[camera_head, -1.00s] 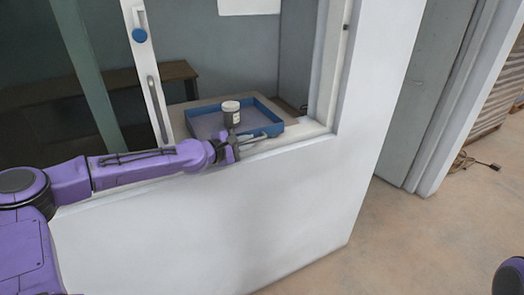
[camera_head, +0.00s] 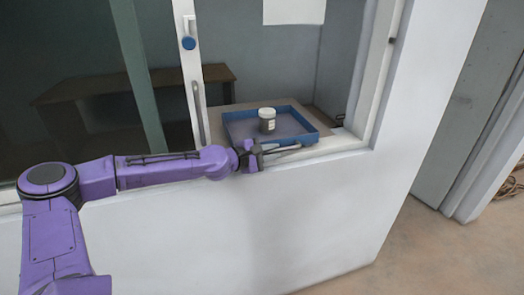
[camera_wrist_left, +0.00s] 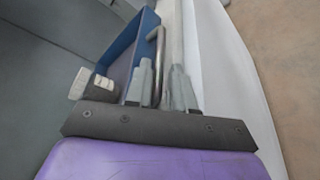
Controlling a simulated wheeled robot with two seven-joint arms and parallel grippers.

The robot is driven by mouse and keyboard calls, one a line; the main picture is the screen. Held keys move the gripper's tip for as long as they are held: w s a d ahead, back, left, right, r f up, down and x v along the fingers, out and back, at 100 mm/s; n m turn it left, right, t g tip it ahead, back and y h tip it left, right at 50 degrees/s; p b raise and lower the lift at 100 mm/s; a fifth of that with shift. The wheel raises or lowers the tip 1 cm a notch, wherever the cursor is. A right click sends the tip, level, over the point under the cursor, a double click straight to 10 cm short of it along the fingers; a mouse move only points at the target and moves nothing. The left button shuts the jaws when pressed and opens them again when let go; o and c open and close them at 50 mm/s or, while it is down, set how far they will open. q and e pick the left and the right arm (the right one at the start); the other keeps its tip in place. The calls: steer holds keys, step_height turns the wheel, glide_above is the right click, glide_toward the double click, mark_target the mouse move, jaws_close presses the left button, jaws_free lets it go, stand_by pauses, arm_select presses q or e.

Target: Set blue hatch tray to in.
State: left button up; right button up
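The blue hatch tray (camera_head: 300,119) lies on the ledge in the wall opening, just inside the sill. A jar with a white lid (camera_head: 267,120) stands upright in it. A grey bar handle (camera_head: 286,149) runs along the tray's near side. My left gripper (camera_head: 258,157) is at the left part of this handle. In the left wrist view the handle (camera_wrist_left: 160,60) runs between the two fingers of the gripper (camera_wrist_left: 162,88), which sit close on both sides of it. The tray wall (camera_wrist_left: 130,40) and jar (camera_wrist_left: 101,88) show to the left. My right gripper is out of view.
The right frame post (camera_head: 385,85) bounds the opening. The white wall (camera_head: 300,220) lies below. A brown bench (camera_head: 80,88) stands inside the room.

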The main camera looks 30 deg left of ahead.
arm_select(q)
steer(key=p+v, duration=0.6)
steer(key=v, duration=0.1)
